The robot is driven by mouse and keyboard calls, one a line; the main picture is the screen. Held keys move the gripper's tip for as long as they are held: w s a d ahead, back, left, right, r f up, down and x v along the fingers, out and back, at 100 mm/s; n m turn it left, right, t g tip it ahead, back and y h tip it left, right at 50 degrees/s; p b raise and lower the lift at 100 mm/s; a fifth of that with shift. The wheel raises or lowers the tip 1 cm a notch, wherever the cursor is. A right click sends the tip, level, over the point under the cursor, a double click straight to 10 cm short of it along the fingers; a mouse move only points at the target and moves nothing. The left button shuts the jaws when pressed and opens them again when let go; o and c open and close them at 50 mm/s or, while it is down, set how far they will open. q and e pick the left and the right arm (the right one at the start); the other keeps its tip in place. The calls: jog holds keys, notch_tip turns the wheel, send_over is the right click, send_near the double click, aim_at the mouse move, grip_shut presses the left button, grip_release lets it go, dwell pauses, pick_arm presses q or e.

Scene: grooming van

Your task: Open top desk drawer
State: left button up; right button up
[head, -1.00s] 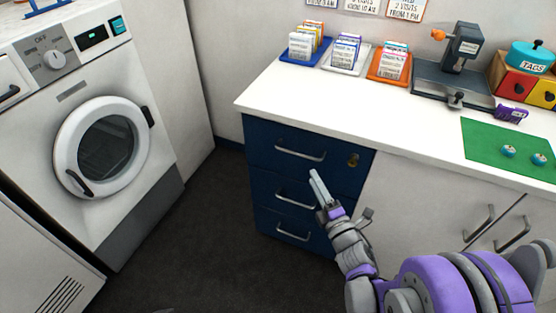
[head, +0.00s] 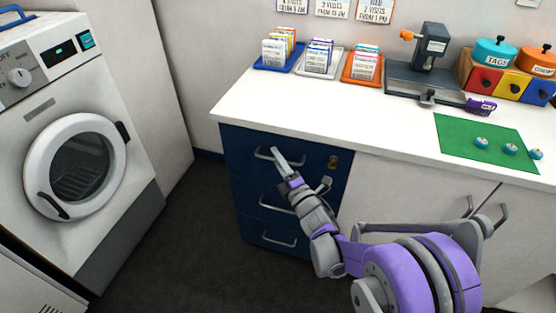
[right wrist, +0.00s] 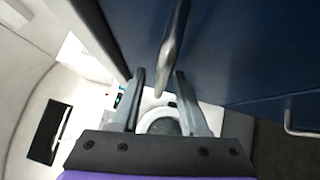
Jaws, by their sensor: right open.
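The blue desk drawer unit (head: 240,187) stands under the left end of the white counter, with three drawers, each with a silver bar handle. The top drawer (head: 305,153) looks shut; a brass lock (head: 333,162) sits at its right. My right gripper (head: 279,158) is at the top drawer's handle (head: 262,154) and hides part of it. In the right wrist view, the fingers (right wrist: 157,95) are apart, with a silver handle (right wrist: 172,50) between or just beyond their tips. Contact cannot be told. My left gripper is out of the head view.
A white washing machine (head: 75,150) stands at the left, with dark floor (head: 185,225) between it and the drawers. The counter (head: 370,115) holds card trays (head: 318,62), a grey device (head: 430,60) and a green mat (head: 455,135). White cupboards (head: 400,190) are at the right.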

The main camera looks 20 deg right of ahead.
grip_shut()
dwell(1.4)
